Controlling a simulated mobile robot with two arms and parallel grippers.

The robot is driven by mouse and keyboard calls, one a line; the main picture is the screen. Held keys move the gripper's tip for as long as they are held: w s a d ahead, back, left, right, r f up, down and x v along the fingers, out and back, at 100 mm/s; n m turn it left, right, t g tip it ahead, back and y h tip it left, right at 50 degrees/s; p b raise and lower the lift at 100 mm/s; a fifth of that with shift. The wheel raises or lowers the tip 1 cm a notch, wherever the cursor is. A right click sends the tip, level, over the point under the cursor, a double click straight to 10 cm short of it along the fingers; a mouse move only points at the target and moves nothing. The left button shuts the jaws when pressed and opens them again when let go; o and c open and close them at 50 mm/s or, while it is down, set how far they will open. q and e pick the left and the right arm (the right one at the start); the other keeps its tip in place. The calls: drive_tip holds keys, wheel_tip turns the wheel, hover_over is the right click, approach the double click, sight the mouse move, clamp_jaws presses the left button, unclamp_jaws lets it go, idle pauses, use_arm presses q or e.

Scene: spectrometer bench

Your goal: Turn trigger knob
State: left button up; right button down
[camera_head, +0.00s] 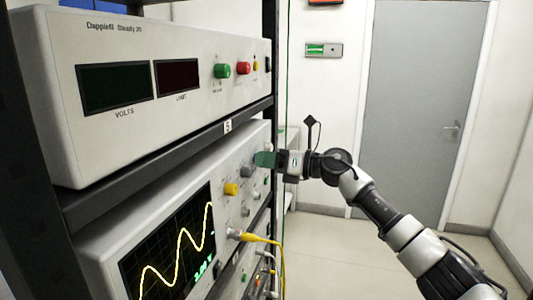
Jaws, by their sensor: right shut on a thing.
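The oscilloscope (110,250) sits on the rack's lower level, its screen showing a yellow wave. Its front panel carries a yellow knob (231,189) and several grey knobs, one (246,171) just below my right gripper. I cannot read the knob's label. My left gripper is not in view.
A power supply (160,30) with two dark displays stands on the shelf (150,160) above, close over my right gripper. A yellow cable (262,239) plugs into the panel below. The floor (330,245) right of the rack is clear, with a grey door (410,100) behind.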

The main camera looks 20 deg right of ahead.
drive_tip(key=shift+r+m+p, duration=0.1)
drive_tip(key=shift+m+p, duration=4.65)
drive_tip(key=shift+m, duration=1.05)
drive_tip(key=c, duration=1)
unclamp_jaws()
drive_tip(key=shift+o, duration=0.2)
drive_tip(key=b+v, duration=0.5)
drive_tip(key=v, duration=0.5)
drive_tip(key=shift+s+d, duration=0.25)
drive_tip(key=shift+d, duration=0.1)
